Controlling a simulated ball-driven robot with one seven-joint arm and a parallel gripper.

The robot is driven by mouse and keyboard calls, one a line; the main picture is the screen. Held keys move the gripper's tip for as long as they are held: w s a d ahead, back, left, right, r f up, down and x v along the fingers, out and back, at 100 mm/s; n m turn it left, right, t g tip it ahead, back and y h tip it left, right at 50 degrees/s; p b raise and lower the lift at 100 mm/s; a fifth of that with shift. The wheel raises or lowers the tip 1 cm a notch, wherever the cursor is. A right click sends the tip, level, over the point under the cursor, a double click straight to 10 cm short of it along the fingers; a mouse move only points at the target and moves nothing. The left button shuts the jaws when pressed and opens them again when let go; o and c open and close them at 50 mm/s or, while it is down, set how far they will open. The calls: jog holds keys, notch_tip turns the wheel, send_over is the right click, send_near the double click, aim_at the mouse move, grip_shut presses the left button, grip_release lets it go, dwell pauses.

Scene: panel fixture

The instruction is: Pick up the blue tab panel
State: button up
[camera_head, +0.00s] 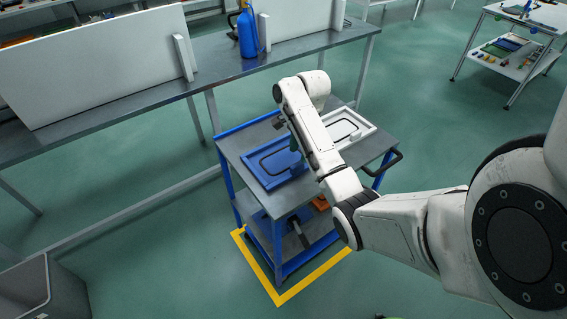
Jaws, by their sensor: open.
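The blue tab panel (268,166) lies flat on the left part of the cart's top, with a dark rounded loop on its face. A white panel (352,126) of similar form lies to its right, partly behind my arm. My gripper (295,146) points down over the right side of the blue panel and is open. It is small and mostly hidden by my arm, so its fingertips and any contact with the panel cannot be made out. My arm also covers the blue panel's right edge.
The cart (233,147) has a grey top, blue frame and a lower shelf holding blue and orange items. Yellow tape (262,277) marks the floor around it. A long bench (120,109) behind carries white boards and a blue bottle (247,34). A grey bin (45,290) stands lower left.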

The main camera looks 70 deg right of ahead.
aim_at(298, 164)
jog(key=f, duration=0.2)
jog(key=f+p, duration=0.1)
jog(key=f, duration=0.5)
jog(key=shift+w+a, duration=0.25)
jog(key=shift+a, duration=0.05)
grip_shut()
